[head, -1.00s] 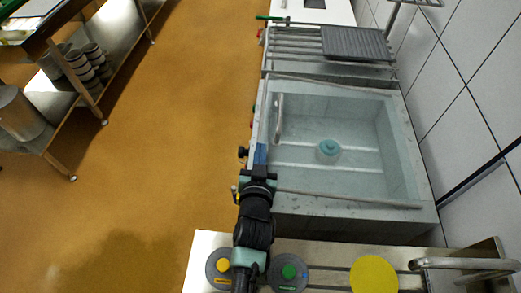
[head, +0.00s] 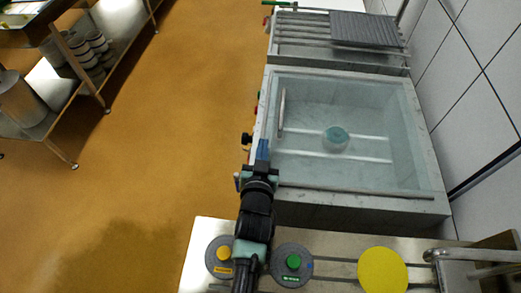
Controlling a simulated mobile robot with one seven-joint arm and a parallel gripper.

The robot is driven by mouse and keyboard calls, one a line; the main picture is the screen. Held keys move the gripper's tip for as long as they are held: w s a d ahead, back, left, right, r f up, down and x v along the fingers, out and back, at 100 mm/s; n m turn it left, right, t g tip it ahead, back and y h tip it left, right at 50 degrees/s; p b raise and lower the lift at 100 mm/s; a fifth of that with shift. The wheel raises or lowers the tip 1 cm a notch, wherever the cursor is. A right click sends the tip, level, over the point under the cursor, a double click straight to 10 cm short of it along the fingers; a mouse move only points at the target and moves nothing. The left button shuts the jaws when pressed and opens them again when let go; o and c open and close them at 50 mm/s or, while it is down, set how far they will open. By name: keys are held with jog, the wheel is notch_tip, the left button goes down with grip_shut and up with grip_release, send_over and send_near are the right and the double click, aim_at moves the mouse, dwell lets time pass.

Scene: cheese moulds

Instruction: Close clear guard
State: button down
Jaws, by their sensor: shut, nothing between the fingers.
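The clear guard (head: 320,100) is a see-through panel over the pale grey basin (head: 340,208). It lies about flat across the opening; I cannot tell whether its edge fully touches the rim. Its pale bar handle (head: 282,112) runs along the left side. A teal round piece (head: 336,136) shows through it inside the basin. My gripper (head: 263,148) is shut and empty, with blue fingertips at the basin's left edge, just left of and below the handle, seemingly apart from it.
A black knob (head: 247,139) sticks out from the basin's left side. A steel counter with yellow and green round pieces (head: 292,263) and a yellow disc (head: 382,271) is in front. A slatted rack (head: 300,35) stands behind.

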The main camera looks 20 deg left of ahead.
notch_tip(320, 180, up, 4)
jog(key=shift+w+r+p, duration=0.1)
jog(key=shift+p, duration=1.05)
jog(key=b+v, duration=0.1)
jog(key=v, duration=0.2)
jog(key=b+v, duration=0.1)
jog(key=v, duration=0.2)
jog(key=b+v, duration=0.1)
jog(key=v, duration=0.1)
jog(key=shift+s, duration=0.5)
jog(key=shift+s+d, duration=0.2)
jog(key=shift+s, duration=0.35)
